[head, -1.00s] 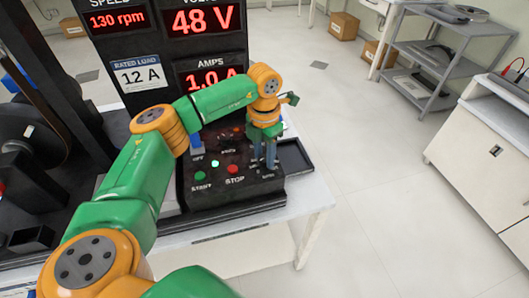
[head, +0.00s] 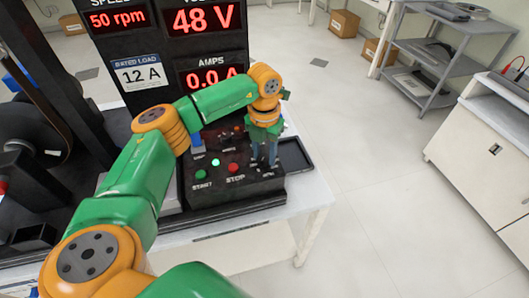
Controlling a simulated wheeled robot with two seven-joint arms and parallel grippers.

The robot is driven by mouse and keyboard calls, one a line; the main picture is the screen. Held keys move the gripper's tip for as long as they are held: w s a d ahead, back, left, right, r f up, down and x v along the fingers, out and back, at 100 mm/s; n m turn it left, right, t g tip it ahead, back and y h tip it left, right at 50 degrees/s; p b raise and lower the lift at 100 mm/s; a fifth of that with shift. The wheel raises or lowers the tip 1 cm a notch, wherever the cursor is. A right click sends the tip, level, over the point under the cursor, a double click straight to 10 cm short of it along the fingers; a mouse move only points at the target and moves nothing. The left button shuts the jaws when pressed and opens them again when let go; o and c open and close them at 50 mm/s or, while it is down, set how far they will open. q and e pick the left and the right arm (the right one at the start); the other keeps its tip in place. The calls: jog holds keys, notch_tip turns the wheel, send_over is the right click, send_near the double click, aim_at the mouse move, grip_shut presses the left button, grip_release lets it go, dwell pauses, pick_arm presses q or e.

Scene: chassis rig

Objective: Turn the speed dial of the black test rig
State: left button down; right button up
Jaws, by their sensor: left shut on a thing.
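The black test rig stands on a white table, with a control box (head: 235,188) at its front. The box carries a green START button (head: 199,174), a red STOP button (head: 233,167) and a lit green lamp (head: 215,162). My left gripper (head: 264,163) points down over the right side of the box, its fingers shut on the speed dial, which they hide. The display panel (head: 208,60) reads 50 rpm, 48 V and 0.0 A. A rated load label (head: 141,73) reads 12 A. My right gripper is not in view.
A black tray (head: 296,154) lies right of the control box near the table edge (head: 318,200). A grey shelf (head: 425,60) and a white cabinet (head: 490,150) stand at the right. The floor between is clear.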

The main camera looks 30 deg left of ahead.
aim_at(264, 156)
pick_arm(q)
jog(key=shift+s+f, duration=0.1)
jog(key=shift+c, duration=2.3)
grip_release()
notch_tip(264, 156, up, 7)
jog(key=shift+r+b, duration=0.1)
jog(key=shift+b, duration=0.45)
